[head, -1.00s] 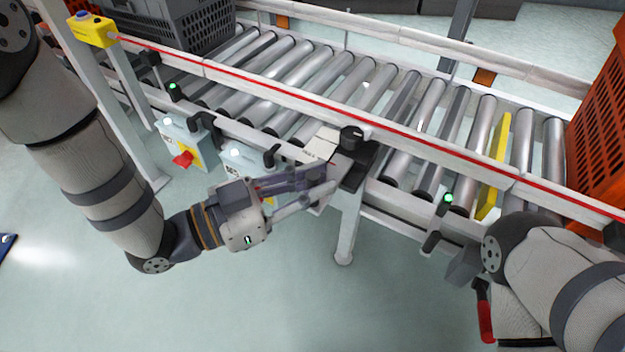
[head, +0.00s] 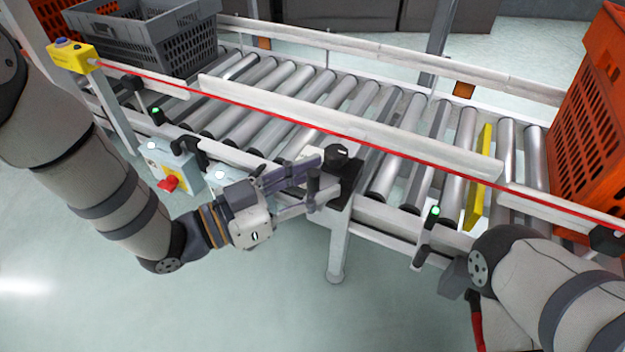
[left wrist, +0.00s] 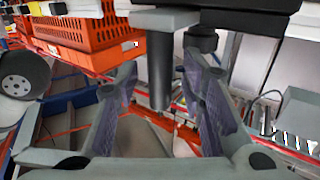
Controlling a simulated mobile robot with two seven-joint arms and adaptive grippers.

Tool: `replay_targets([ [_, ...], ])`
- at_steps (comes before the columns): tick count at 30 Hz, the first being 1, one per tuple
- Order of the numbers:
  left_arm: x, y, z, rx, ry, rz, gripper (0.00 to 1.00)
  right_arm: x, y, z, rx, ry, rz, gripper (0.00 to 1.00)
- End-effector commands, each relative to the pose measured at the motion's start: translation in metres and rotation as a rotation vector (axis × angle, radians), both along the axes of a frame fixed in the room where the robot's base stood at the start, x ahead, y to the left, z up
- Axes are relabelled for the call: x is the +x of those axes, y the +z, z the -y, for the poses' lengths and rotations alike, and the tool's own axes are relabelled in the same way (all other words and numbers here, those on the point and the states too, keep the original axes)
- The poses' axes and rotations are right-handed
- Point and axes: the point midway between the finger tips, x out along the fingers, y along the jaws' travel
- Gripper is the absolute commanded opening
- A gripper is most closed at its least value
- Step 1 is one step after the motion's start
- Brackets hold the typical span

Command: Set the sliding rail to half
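A long white rail (head: 350,122) with a red line along it runs across the near side of the roller conveyor in the head view. I take it to be the sliding rail. A black knob (head: 338,152) on a dark block (head: 348,185) sits at its near side, around its middle. My left gripper (head: 318,187) is at this block. In the left wrist view a dark upright post (left wrist: 160,75) hangs between my left gripper's two fingers (left wrist: 162,105), with gaps seen on both sides. My right gripper is out of view; only my right arm shows.
A grey crate (head: 150,38) stands at the conveyor's far left, and an orange tote (head: 590,125) at the right. A yellow plate (head: 478,180) stands among the rollers. A control box with a red switch (head: 168,183) hangs left of my gripper. The floor in front is clear.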

Motion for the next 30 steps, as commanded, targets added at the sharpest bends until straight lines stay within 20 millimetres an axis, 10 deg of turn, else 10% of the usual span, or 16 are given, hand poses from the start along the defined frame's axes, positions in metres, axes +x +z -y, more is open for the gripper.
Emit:
replay_targets([
  [7,-0.003,0.000,-0.008,0.001,0.002,0.000,0.36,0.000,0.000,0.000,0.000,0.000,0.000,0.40],
  [21,-0.050,0.000,-0.102,0.000,0.001,0.000,0.36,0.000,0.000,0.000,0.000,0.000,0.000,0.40],
  [30,-0.053,0.000,-0.108,-0.001,0.000,0.000,0.36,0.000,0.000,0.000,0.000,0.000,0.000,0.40],
])
